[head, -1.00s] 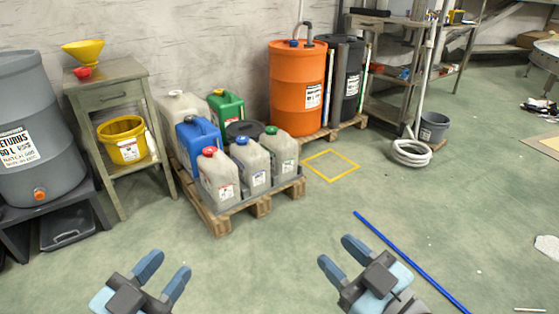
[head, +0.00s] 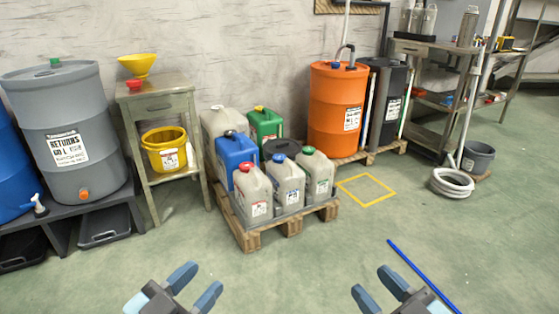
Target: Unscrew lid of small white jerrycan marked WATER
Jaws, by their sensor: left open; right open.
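Three small whitish jerrycans stand upright in a group on a pallet in the head view. The front left one (head: 252,197) has a red lid (head: 246,166). The middle one (head: 287,184) has a blue lid (head: 279,158). The right one (head: 318,175) has a green lid (head: 308,150). Each has a label too small to read, so I cannot tell which is marked WATER. My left gripper (head: 202,280) is open and empty at the bottom, nearer than the pallet. My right gripper (head: 372,281) is open and empty at the bottom right. Both are apart from the cans.
The wooden pallet (head: 250,240) also bears a blue jerrycan (head: 236,150), a green one (head: 266,125) and a larger whitish one (head: 218,122). An orange drum (head: 335,115) stands behind right. A blue rod (head: 420,273) lies on the floor. The floor before the pallet is clear.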

